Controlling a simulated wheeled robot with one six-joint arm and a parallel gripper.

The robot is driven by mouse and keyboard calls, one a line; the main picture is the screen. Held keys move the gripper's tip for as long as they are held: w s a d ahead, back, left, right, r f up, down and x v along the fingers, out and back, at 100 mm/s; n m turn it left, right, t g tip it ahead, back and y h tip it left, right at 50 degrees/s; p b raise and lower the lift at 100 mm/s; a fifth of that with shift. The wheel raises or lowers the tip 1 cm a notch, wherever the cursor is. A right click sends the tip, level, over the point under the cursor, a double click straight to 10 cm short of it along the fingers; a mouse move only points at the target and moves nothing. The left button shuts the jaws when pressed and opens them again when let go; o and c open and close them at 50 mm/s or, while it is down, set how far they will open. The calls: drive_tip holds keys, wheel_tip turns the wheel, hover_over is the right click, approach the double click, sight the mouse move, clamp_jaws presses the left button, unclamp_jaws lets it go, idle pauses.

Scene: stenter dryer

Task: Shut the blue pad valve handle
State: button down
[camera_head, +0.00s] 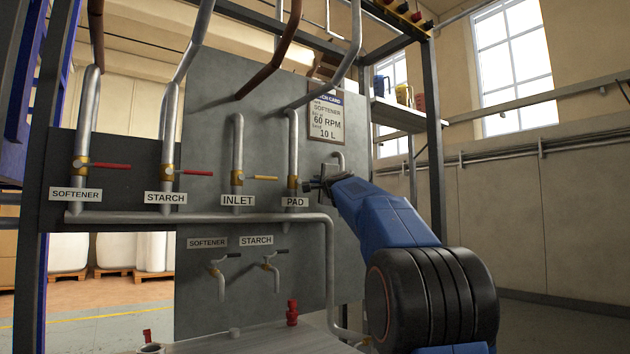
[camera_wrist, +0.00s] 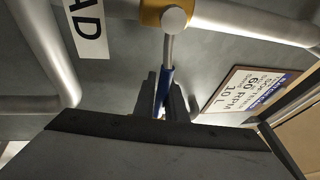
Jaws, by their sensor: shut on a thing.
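The pad valve has a brass body (camera_head: 292,183) on a vertical grey pipe above the PAD label (camera_head: 295,202). The brass body (camera_wrist: 165,13) is also at the top of the wrist view. Its lever runs from a round pivot as a bare metal stem to a blue handle (camera_wrist: 166,84). My gripper (camera_head: 316,185) is just right of the valve and shut on the blue handle, with a dark finger on each side. The lever lies crosswise to its pipe. In the head view my gripper hides the handle.
On the same panel are the softener valve with a red handle (camera_head: 112,166), the starch valve with a red handle (camera_head: 197,172) and the inlet valve with a yellow handle (camera_head: 264,178). A grey manifold pipe (camera_head: 200,217) runs below. A recipe card (camera_head: 326,117) hangs above my gripper.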

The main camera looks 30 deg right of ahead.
drive_tip(key=shift+f+m, duration=0.35)
drive_tip(key=shift+m, duration=0.05)
drive_tip(key=c, duration=1.8)
unclamp_jaws()
drive_tip(key=shift+s, duration=0.1)
drive_tip(key=v, duration=1.7)
drive_tip(key=shift+s+a+r, duration=0.1)
drive_tip(key=shift+a, duration=0.1)
